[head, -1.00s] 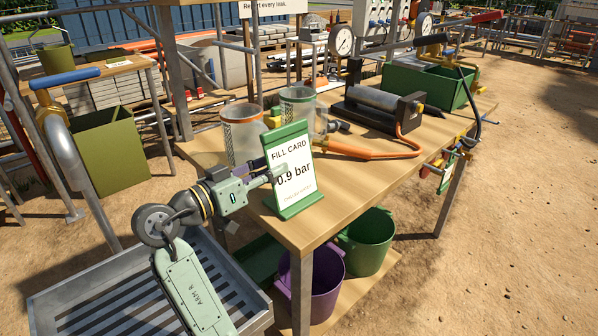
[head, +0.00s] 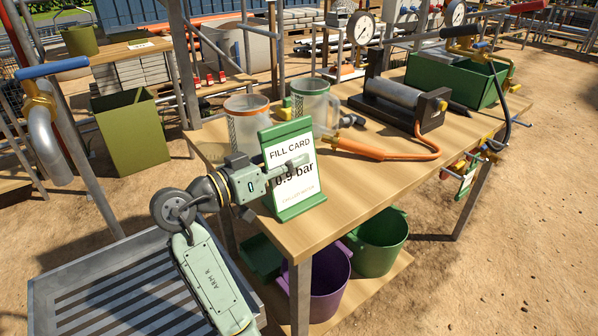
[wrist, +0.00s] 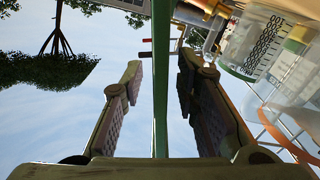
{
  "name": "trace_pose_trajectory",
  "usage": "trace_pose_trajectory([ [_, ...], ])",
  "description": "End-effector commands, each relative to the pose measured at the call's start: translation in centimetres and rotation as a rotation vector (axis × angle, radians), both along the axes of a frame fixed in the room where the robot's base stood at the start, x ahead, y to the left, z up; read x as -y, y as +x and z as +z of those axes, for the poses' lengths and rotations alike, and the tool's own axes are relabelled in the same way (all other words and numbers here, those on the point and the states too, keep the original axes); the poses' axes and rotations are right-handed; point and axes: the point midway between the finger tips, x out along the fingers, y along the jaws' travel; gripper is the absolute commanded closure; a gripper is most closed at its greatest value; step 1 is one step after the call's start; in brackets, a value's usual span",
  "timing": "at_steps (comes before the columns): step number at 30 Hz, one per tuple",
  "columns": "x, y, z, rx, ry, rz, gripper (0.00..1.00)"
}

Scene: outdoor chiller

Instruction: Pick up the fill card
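The fill card (head: 290,190) is a white sign reading "0.9 bar" in a green frame. It stands upright near the front left corner of the wooden table (head: 370,185). My gripper (head: 296,164) reaches in from the left, with one finger across the card's front; the other finger is hidden behind it. In the wrist view the card (wrist: 160,110) is edge-on, a thin green upright strip between the two fingers. A gap shows on each side, so my gripper (wrist: 160,68) is open around the card, not pressing on it.
Two clear jugs, one orange-rimmed (head: 246,122) and one green-rimmed (head: 312,108), stand close behind the card. A hand pump (head: 395,105) with an orange hose lies farther back. Purple (head: 325,290) and green (head: 380,245) buckets sit below.

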Motion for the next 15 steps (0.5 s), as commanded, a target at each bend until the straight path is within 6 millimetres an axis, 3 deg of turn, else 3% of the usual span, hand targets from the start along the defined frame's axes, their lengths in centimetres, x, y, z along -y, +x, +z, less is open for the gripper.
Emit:
trace_pose_trajectory([
  [3, -0.02, 0.01, -0.01, 0.000, 0.000, 0.000, 0.72],
  [15, 0.00, 0.02, -0.02, -0.001, 0.001, 0.000, 0.98],
])
